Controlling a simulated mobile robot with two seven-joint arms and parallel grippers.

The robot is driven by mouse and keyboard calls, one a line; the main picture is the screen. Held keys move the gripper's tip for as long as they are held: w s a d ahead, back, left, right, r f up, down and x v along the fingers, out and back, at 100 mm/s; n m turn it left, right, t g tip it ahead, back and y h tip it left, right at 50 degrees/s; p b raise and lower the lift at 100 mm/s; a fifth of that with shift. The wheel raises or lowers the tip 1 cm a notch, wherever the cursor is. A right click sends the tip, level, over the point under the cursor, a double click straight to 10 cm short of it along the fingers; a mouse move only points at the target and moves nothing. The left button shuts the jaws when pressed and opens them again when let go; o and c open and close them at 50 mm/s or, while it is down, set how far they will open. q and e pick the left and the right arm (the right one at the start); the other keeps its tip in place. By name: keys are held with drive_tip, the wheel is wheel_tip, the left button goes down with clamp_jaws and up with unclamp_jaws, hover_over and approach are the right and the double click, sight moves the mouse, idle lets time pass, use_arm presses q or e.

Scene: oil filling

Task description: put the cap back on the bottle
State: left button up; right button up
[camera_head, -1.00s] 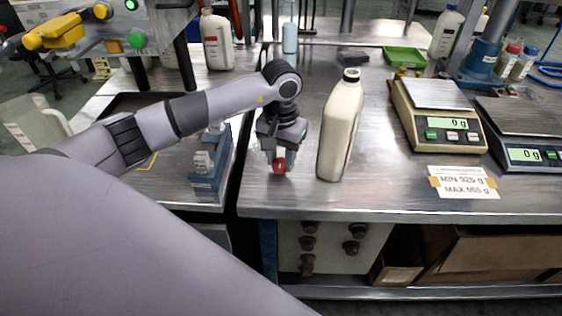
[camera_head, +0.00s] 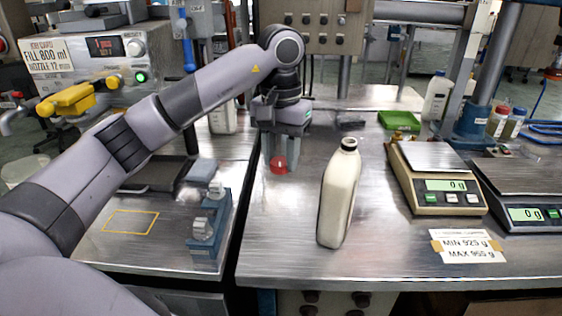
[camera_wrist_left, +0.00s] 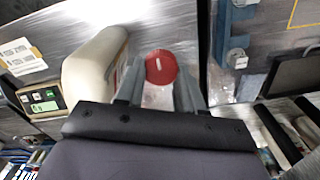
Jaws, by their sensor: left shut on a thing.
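The cream bottle (camera_head: 340,195) stands upright on the steel table, with a dark ring at its neck and no cap on it. It also shows in the left wrist view (camera_wrist_left: 92,72), left of the fingers. My left gripper (camera_head: 280,164) is shut on the red cap (camera_head: 278,165), left of the bottle's neck and apart from it. The cap shows as a red disc between the fingertips in the left wrist view (camera_wrist_left: 160,67). My right gripper is in no view.
Two scales, one near (camera_head: 433,178) and one farther right (camera_head: 528,195), stand right of the bottle. A taped paper label (camera_head: 468,246) lies in front of them. A blue rack (camera_head: 209,228) stands left across the table gap. A green tray (camera_head: 399,121) sits behind. Table around the bottle is clear.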

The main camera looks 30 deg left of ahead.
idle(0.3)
use_arm(q)
drive_tip(key=s+d+f+m, duration=0.1)
drive_tip(key=s+d+f, duration=0.2)
drive_tip(key=f, duration=0.3)
drive_tip(key=s+d+f, duration=0.3)
drive_tip(key=d+f, duration=0.2)
drive_tip(key=f, duration=0.1)
drive_tip(key=shift+s+d+m, duration=0.2)
drive_tip(key=shift+s+m, duration=0.15)
drive_tip(key=shift+m, duration=0.05)
drive_tip(key=shift+a, duration=0.1)
